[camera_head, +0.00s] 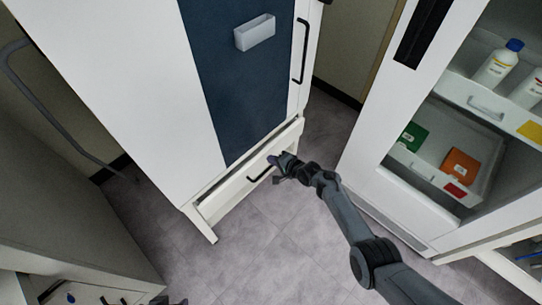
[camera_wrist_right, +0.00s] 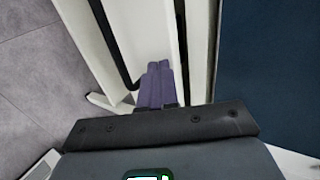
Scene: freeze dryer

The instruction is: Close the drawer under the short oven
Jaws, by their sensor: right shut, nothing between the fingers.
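The short oven (camera_head: 233,75) has a white body and a dark blue door panel. The drawer (camera_head: 235,188) beneath it is white with a black bar handle (camera_head: 262,169). It stands slightly out, with a narrow gap behind its front panel. My right gripper (camera_head: 273,160) is at the drawer front, by the right end of the handle. In the wrist view its purple fingers (camera_wrist_right: 157,85) are together and empty, over the white drawer front (camera_wrist_right: 148,35), beside the handle (camera_wrist_right: 113,45). Contact is unclear. A dark tip at the bottom edge seems to be my left gripper (camera_head: 172,301); its jaws cannot be made out.
A white cabinet (camera_head: 405,205) with open shelves, bottles and colored boxes stands at right. A grey unit (camera_head: 70,240) stands at lower left. The tiled floor (camera_head: 270,235) in front of the drawer is clear apart from my right arm.

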